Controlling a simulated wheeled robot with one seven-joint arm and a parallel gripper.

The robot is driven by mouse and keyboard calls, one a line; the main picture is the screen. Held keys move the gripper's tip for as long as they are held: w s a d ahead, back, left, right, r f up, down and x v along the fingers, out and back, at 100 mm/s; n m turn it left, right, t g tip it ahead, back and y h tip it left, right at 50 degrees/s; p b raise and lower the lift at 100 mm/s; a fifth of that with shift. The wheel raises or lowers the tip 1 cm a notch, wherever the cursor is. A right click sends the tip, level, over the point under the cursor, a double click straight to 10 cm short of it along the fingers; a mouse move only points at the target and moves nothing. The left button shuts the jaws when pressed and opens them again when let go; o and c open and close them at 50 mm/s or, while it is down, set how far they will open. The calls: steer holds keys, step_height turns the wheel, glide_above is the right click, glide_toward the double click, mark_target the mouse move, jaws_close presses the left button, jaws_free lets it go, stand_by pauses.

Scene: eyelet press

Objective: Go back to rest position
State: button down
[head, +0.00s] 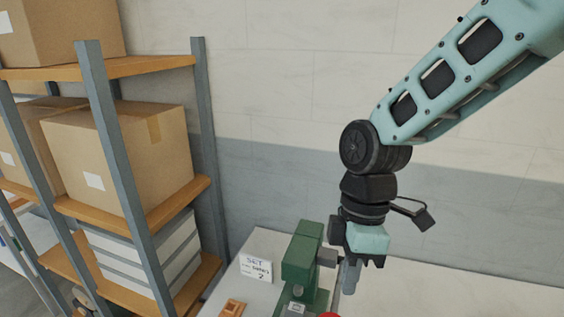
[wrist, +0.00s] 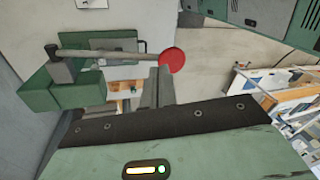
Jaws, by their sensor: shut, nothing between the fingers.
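My gripper (head: 348,280) hangs from my arm above the bench at the right, pointing down, shut and empty. Its closed grey fingers (wrist: 156,86) also show in the wrist view. The green eyelet press (head: 302,255) stands on the bench just left of my gripper in the head view. In the wrist view the press (wrist: 65,88) is at the left, and its lever runs to a round red knob (wrist: 172,60) close beside the fingertips. I cannot tell whether the fingers touch the lever. The knob (head: 329,315) is cut off at the bottom of the head view.
A white card (head: 256,268) stands on the bench (head: 232,285) left of the press, with a small orange-brown item (head: 233,307) near it. A shelf rack with cardboard boxes (head: 120,150) stands at the left. A plain wall is behind; space above the bench is clear.

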steer(key=w+d+m+t+h, duration=0.15)
steer(key=d+m+t, duration=0.35)
steer(key=d+m, duration=1.35)
steer(key=s+a+f+n+g+b, duration=0.1)
steer(key=s+a+f+n+b, duration=0.3)
steer(key=s+a+f+b, duration=0.2)
steer(key=s+a+f+n+g+b, duration=0.1)
steer(key=s+a+f+n+b, duration=0.4)
steer(key=a+b, duration=0.4)
step_height(320, 180, down, 2)
steer(key=shift+s+a+f+g+y+b, duration=0.25)
steer(key=shift+s+a+g+y+b, duration=0.1)
steer(key=shift+s+a, duration=0.6)
steer(key=shift+w+n, duration=0.1)
steer(key=shift+n, duration=0.15)
